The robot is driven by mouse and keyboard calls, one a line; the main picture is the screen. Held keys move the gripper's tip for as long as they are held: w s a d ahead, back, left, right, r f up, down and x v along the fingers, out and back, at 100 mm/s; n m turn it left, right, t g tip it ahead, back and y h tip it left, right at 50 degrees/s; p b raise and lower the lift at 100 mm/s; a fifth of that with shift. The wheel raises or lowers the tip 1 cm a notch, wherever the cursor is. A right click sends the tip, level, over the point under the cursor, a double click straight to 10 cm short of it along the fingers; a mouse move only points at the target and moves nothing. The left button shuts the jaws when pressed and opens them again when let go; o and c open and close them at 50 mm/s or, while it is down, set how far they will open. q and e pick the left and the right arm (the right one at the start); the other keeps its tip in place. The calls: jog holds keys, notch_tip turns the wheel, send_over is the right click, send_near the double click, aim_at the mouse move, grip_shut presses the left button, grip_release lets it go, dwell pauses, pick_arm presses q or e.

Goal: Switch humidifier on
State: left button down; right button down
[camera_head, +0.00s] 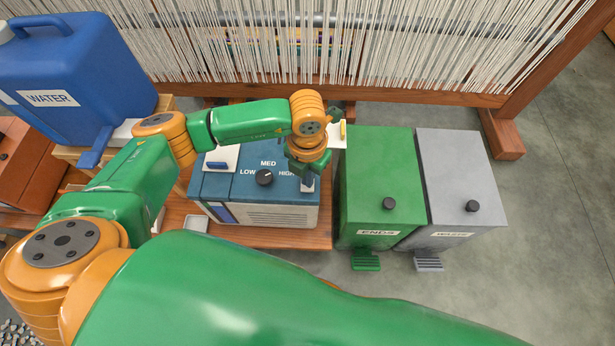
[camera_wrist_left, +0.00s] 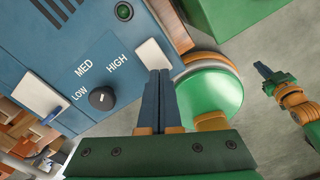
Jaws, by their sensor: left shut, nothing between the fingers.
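The humidifier is a blue box (camera_head: 225,188) on a low wooden platform, with a dark dial (camera_head: 264,177) marked LOW, MED and HIGH on top. In the left wrist view the dial (camera_wrist_left: 101,98) is to the left of my fingers. A round green button (camera_wrist_left: 123,11) in a dark ring sits near the vents there; my arm hides that area in the head view. My left gripper (camera_wrist_left: 161,75) is shut and empty, its tips near a white plate (camera_wrist_left: 151,52) beside HIGH. Whether they touch is unclear. My right gripper (camera_wrist_left: 264,73) is small at the right of that view.
A green bin (camera_head: 380,170) marked ENDS and a grey bin (camera_head: 455,165) stand right of the humidifier. A blue water jug (camera_head: 75,70) is at left. A loom with white threads (camera_head: 400,45) runs behind. Grey floor (camera_head: 550,220) is free at far right.

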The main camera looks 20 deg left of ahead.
dwell(0.5)
pick_arm(q)
jog(key=shift+f, duration=0.1)
jog(key=shift+f+b, duration=0.2)
jog(key=shift+b, duration=0.1)
jog(key=shift+f+b, duration=0.6)
jog(key=shift+f, duration=0.1)
dwell(0.3)
jog(key=shift+r, duration=0.15)
notch_tip(320, 180, up, 7)
jog(key=p, duration=0.6)
